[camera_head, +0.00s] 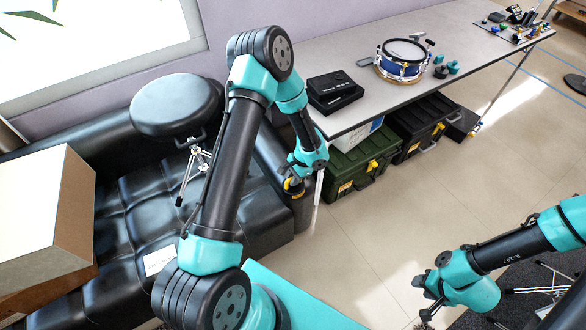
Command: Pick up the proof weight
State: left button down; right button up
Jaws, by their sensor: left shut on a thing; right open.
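My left gripper (292,183) hangs beyond the table's near left corner, low beside the black sofa. It is shut on a small dark thing with a yellow-orange part (293,187). The fingers cover much of it, and I cannot tell whether it is the proof weight. My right gripper (424,298) is open and empty over the floor at the lower right. Small dark and teal pieces (441,71) stand on the table right of a blue drum (400,63). I cannot tell whether one is the proof weight.
The grey table (357,52) also bears a black box (335,90) and, far right, several small items. Green (358,165) and black (420,125) toolboxes stand beneath it. A black stool (177,105) and sofa (130,205) fill the left. The middle floor is clear.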

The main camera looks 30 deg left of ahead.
pick_arm(q)
jog(key=shift+s+d+r, duration=0.1)
jog(key=shift+s+d, duration=0.25)
jog(key=shift+s, duration=0.2)
jog(key=shift+s+d+r, duration=0.1)
jog(key=shift+s+d, duration=0.25)
jog(key=shift+s, duration=0.2)
